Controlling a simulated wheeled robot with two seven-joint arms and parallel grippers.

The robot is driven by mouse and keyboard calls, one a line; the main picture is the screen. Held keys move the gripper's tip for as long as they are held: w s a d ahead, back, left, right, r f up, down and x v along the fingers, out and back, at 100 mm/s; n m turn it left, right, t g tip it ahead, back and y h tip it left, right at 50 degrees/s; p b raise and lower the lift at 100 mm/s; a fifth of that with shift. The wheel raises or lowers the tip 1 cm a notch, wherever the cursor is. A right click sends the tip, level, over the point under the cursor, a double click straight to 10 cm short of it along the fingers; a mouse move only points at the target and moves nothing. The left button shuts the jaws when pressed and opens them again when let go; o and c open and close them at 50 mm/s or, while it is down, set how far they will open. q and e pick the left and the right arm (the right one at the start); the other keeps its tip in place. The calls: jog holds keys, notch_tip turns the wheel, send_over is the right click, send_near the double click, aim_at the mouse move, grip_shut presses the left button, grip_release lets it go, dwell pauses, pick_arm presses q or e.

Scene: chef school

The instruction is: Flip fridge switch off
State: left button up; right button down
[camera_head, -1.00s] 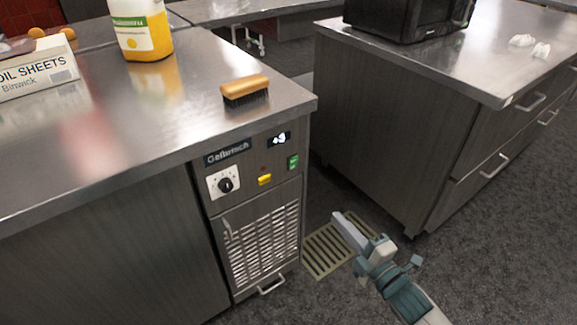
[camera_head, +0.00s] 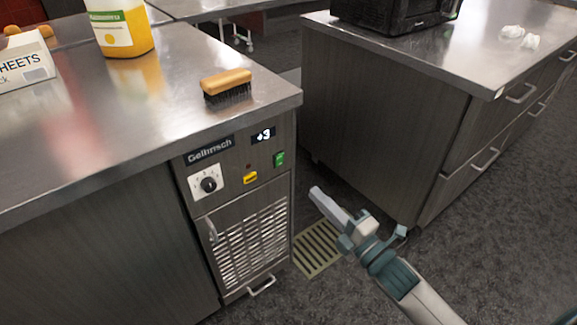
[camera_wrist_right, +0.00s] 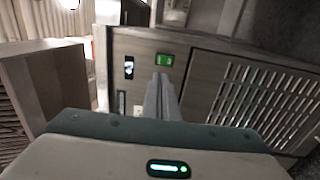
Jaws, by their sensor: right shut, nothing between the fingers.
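The fridge control panel (camera_head: 229,172) is on the front of the steel counter, above a slatted vent door. It carries a green switch (camera_head: 279,159), a yellow button (camera_head: 250,177), a black knob on a white plate (camera_head: 208,184) and a small display (camera_head: 263,135). My right gripper (camera_head: 316,192) is shut and empty, in front of and to the right of the panel, below the switch's height in the picture. In the right wrist view the green switch (camera_wrist_right: 165,60) looks lit, just beyond the shut fingertips (camera_wrist_right: 161,78); contact cannot be told. My left gripper is out of view.
A wooden brush (camera_head: 226,84) lies on the counter top near its corner. A yellow bottle (camera_head: 122,28) and a box (camera_head: 24,63) stand farther left. Another steel counter (camera_head: 385,125) is at the right. A floor grate (camera_head: 318,247) lies below the gripper.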

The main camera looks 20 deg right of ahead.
send_near(281, 155)
jog(key=x, duration=0.5)
jog(key=shift+a+f, duration=0.1)
jog(key=shift+f, duration=0.3)
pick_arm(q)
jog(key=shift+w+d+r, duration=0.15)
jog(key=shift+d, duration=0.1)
pick_arm(e)
jog(key=shift+w+a, duration=0.25)
jog(key=shift+w, duration=0.45)
jog(key=shift+r, duration=0.1)
jog(key=shift+r, duration=0.1)
jog(key=p, duration=0.2)
jog(key=r+g+p, duration=0.1)
jog(key=p, duration=0.1)
jog(key=shift+w, duration=0.25)
jog(key=shift+w+h+p, duration=0.1)
jog(key=shift+h+p, duration=0.2)
jog(key=shift+p, duration=0.95)
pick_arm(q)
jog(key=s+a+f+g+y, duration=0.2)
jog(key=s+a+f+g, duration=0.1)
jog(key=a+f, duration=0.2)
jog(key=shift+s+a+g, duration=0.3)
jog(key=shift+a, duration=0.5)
